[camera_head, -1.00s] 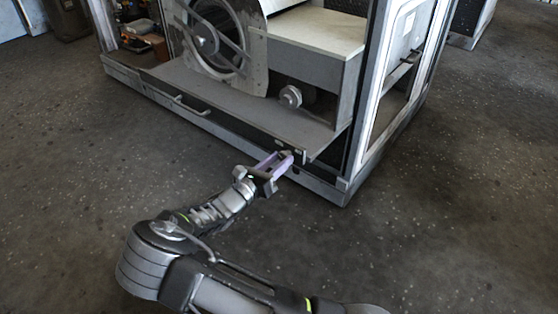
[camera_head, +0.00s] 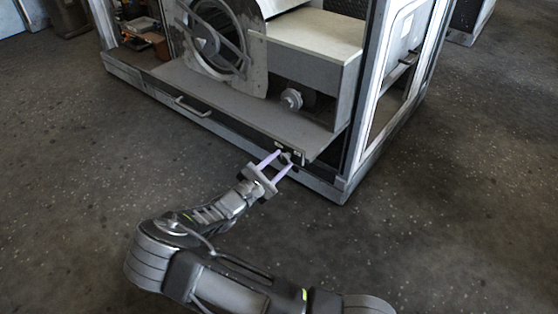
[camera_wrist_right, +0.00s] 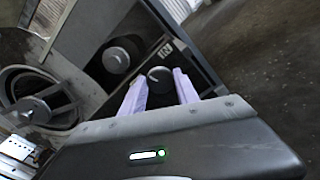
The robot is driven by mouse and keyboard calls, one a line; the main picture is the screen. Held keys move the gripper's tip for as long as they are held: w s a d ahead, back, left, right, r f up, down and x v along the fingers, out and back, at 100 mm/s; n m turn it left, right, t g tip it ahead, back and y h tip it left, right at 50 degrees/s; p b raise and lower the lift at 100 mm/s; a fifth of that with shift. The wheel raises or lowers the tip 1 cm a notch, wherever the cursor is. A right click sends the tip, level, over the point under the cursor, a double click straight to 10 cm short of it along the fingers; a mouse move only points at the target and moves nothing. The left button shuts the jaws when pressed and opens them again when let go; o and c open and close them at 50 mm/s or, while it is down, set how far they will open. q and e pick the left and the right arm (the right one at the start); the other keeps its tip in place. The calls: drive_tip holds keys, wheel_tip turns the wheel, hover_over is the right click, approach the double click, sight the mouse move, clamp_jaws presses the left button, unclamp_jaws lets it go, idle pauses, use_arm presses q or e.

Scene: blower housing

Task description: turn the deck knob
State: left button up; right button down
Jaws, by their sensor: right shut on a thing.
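The deck knob, a small dark round knob with a light mark (camera_wrist_right: 158,75), sits on the dark front strip of the housing's deck. In the head view the knob (camera_head: 286,157) is small and partly covered by the fingertips. My right gripper (camera_head: 283,160) reaches the strip with its pale purple fingers on either side of the knob. In the wrist view the right gripper (camera_wrist_right: 160,84) has one finger left and one right of the knob, shut on it. My left gripper is not in view.
A grey deck (camera_head: 240,110) carries a round blower (camera_head: 215,40) and a metal hub (camera_head: 291,98). A drawer-like handle (camera_head: 192,107) sticks out of the front to the left. A frame post (camera_head: 365,90) stands at the right. The floor in front is clear.

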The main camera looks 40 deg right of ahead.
drive_tip(key=shift+f+m, duration=0.1)
drive_tip(key=shift+m, duration=1.4)
drive_tip(key=c, duration=0.9)
unclamp_jaws()
drive_tip(key=p+v, duration=0.2)
drive_tip(key=v, duration=0.5)
drive_tip(key=shift+a, duration=0.4)
